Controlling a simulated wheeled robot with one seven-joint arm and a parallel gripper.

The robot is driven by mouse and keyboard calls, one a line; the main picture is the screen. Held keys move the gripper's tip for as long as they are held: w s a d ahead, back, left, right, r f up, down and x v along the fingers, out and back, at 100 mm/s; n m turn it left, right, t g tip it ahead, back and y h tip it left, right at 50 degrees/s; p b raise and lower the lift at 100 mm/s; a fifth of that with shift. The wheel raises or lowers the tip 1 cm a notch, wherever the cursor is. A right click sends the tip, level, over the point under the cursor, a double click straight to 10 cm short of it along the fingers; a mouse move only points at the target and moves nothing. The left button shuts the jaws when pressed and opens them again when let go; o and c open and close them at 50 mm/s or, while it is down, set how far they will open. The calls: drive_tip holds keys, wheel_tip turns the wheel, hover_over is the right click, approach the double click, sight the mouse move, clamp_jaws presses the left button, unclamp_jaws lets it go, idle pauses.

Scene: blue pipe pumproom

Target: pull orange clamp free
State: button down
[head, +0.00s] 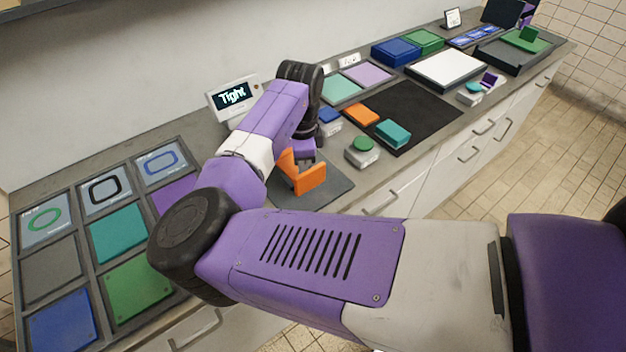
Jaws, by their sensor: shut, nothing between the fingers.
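The orange clamp (311,180) stands upright on a dark grey pad near the front edge of the counter, in the middle of the head view. Its left part is partly covered by my arm. My gripper (304,150) hangs from the black wrist just above and behind the clamp. It is shut with nothing held, and its fingertips are mostly hidden. Whether it touches the clamp cannot be told. A small white display reading "Tight" (233,97) stands behind my forearm.
A grey board with coloured square tiles (127,290) fills the counter's left. To the right are a green-button box (362,151), a blue-topped box (328,120), and a black mat (425,105) with orange and teal blocks. Drawers line the front.

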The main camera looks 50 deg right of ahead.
drive_tip(key=shift+s+a+p, duration=0.2)
drive_tip(key=shift+s+p, duration=0.15)
drive_tip(key=shift+s, duration=0.4)
drive_tip(key=shift+s+a+p, duration=0.2)
drive_tip(key=shift+s+p, duration=0.15)
drive_tip(key=shift+s, duration=0.4)
drive_tip(key=shift+s+a+p, duration=0.2)
drive_tip(key=shift+s+p, duration=0.15)
drive_tip(key=shift+s, duration=0.4)
drive_tip(key=shift+w+d+r+p, duration=0.1)
drive_tip(key=shift+w+r+p, duration=0.1)
drive_tip(key=shift+r+p, duration=1.15)
drive_tip(key=shift+w+r+p, duration=0.25)
drive_tip(key=shift+r+p, duration=0.75)
drive_tip(key=shift+r, duration=0.65)
drive_tip(key=shift+w+d+r+p, duration=0.1)
drive_tip(key=shift+w+r+p, duration=0.1)
drive_tip(key=shift+r+p, duration=1.15)
drive_tip(key=shift+r, duration=0.15)
